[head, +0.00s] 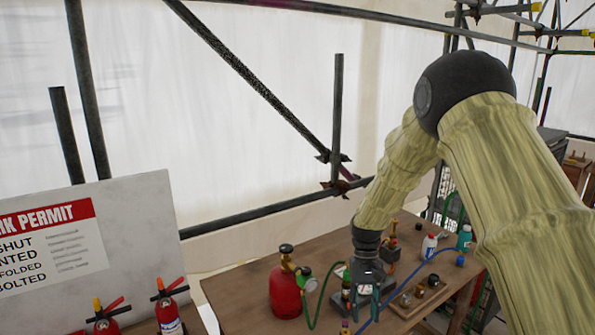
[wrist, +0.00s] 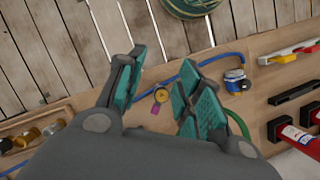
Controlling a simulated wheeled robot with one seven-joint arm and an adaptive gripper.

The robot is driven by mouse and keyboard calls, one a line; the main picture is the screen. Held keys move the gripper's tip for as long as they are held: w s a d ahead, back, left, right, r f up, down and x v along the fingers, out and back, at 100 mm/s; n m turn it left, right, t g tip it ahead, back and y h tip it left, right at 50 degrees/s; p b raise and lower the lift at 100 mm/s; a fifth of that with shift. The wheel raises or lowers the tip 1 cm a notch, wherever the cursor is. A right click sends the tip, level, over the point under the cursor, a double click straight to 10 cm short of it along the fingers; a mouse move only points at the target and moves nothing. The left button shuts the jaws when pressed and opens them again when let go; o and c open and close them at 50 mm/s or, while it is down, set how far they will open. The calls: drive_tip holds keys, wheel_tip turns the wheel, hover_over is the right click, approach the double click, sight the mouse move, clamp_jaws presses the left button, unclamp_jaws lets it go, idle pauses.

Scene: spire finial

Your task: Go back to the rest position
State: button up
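My gripper (head: 363,288) hangs low over the wooden workbench (head: 240,290), at the end of my downward-reaching arm with its pale fabric sleeve. A small round yellow piece with a purple tag (wrist: 161,97) shows in the gap and appears to lie on the bench below, apart from the pads. In the head view the gripper hides part of the bench.
A red gas cylinder (head: 286,292) with a green hose stands left of my gripper. A blue hose (head: 410,283) and a wooden tray of fittings (head: 418,300) lie to its right. Small bottles (head: 464,238) stand farther back. Scaffold tubes (head: 337,115) rise behind; fire extinguishers (head: 168,310) are lower left.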

drive_tip(key=s+d+f+t+b, duration=0.1)
drive_tip(key=s+f, duration=0.8)
drive_tip(key=f, duration=0.5)
drive_tip(key=s+d+f+t+b, duration=0.1)
drive_tip(key=s+d+f+b, duration=0.1)
drive_tip(key=s+f, duration=1)
drive_tip(key=s+d+f+t+b, duration=0.1)
drive_tip(key=s+f, duration=0.3)
drive_tip(key=s, duration=0.5)
drive_tip(key=s+f+t+b, duration=0.1)
drive_tip(key=s+f, duration=0.4)
drive_tip(key=s, duration=0.5)
drive_tip(key=shift+s+d, duration=0.25)
drive_tip(key=shift+d, duration=0.15)
drive_tip(key=shift+s+d+m, duration=0.1)
drive_tip(key=shift+d+m, duration=0.05)
drive_tip(key=shift+m, duration=0.15)
